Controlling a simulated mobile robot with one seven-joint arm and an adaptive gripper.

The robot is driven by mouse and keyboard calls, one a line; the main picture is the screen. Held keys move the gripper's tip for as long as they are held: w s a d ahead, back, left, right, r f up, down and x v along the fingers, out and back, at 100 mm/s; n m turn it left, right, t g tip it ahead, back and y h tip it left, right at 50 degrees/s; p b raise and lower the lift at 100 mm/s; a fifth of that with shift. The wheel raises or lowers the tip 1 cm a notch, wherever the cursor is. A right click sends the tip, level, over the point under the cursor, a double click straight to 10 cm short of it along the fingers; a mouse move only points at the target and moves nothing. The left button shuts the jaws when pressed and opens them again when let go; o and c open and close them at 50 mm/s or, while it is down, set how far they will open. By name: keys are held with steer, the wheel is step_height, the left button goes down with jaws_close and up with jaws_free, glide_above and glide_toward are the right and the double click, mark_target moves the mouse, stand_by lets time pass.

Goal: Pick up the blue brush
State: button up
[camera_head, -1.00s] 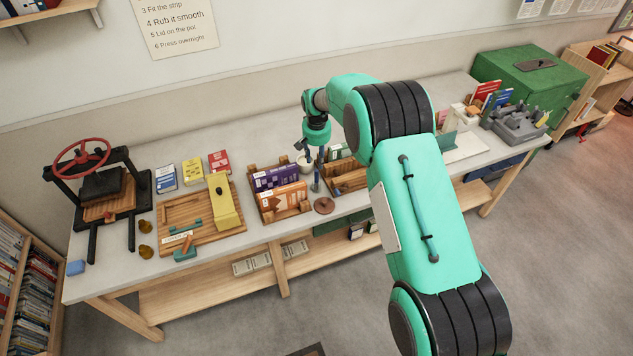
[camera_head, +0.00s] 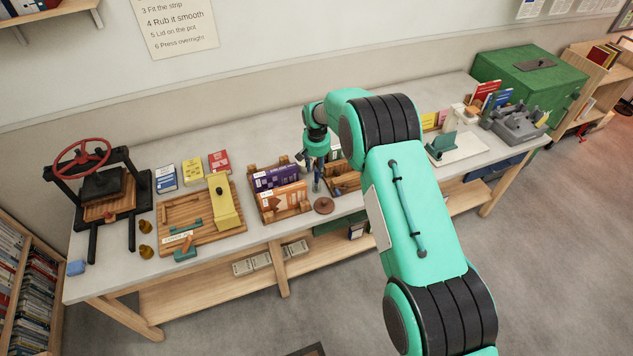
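A slim, upright blue-grey thing (camera_head: 316,184), which looks like the blue brush, stands near the front of the bench, beside a round brown lid. It is small, and its upper part is hidden by or merges with my gripper. My gripper (camera_head: 316,168) points down right above it, at its upper end. The fingers are too small and dark to show whether they are open or shut, or whether they touch the brush.
The brown lid (camera_head: 323,205) lies just in front. A wooden rack of purple and orange books (camera_head: 281,190) stands close on the left, a wooden tray (camera_head: 346,180) close on the right. A white pot (camera_head: 303,160) is partly hidden behind my gripper.

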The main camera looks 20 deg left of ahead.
mark_target(316, 171)
steer(key=shift+w+a+f, duration=0.1)
steer(key=shift+w+f, duration=0.05)
steer(key=shift+f, duration=1.9)
jaws_close()
